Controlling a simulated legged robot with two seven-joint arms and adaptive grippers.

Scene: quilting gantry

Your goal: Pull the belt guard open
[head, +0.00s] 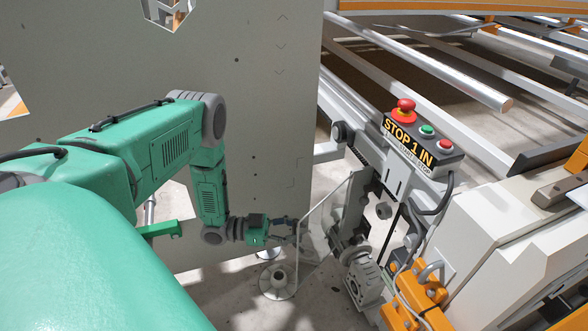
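The belt guard (326,218) looks like a thin, pale, see-through panel standing beside the pulleys, below and left of the stop box. My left gripper (290,228) is at the left edge of the guard, with its dark fingers pointing right towards it. The fingers are small and overlap the guard's edge in the picture, so I cannot tell whether they touch it or are closed on it. My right gripper is not in view.
A control box (424,147) with a red stop knob stands above the guard. A motor (366,282) and an orange bracket (415,300) are to the lower right. A large grey panel (265,110) stands behind my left arm. Rails fill the upper right.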

